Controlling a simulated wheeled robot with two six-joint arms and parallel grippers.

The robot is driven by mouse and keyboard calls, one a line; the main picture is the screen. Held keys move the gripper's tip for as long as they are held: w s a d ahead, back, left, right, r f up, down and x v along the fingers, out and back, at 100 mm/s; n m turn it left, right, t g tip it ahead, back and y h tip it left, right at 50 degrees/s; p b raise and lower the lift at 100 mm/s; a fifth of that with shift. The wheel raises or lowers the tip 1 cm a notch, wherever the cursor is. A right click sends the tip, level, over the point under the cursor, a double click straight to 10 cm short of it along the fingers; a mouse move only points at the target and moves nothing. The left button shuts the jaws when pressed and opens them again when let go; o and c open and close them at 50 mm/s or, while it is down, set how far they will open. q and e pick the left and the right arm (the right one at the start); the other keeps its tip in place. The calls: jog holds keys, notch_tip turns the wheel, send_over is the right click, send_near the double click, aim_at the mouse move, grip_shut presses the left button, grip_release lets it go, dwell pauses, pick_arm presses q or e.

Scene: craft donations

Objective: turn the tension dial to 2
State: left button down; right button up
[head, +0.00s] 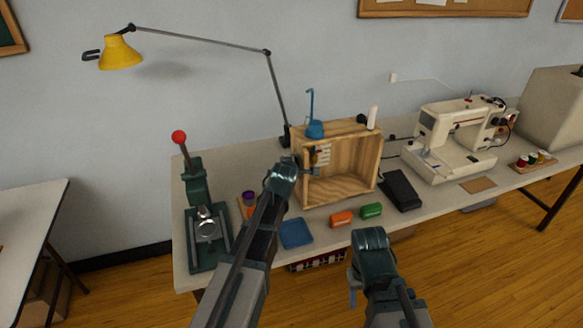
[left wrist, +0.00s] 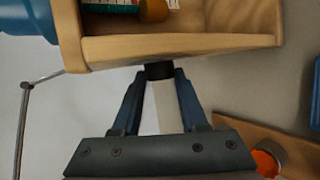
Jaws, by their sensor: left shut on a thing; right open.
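In the head view the left gripper (head: 282,178) is at the box's left side and hides the knob; the box (head: 345,187) stands on the table. I cannot read the dial's setting. My right gripper (head: 355,285) is open and empty in front of the table.
A green press with a red-knobbed lever (head: 195,188) stands left. A blue tray (head: 296,232), an orange block (head: 341,218) and a green block (head: 371,210) lie in front of the box. A black pedal (head: 401,190) and the sewing machine (head: 450,140) stand right.

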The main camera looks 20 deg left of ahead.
pick_arm(q)
jog(key=shift+s, duration=0.1)
dwell(0.3)
jog(key=shift+c, duration=2.2)
grip_release()
jog(key=p+v, duration=0.6)
jog(key=v, duration=0.7)
jog(key=shift+s, duration=0.3)
jog(key=shift+r, duration=0.1)
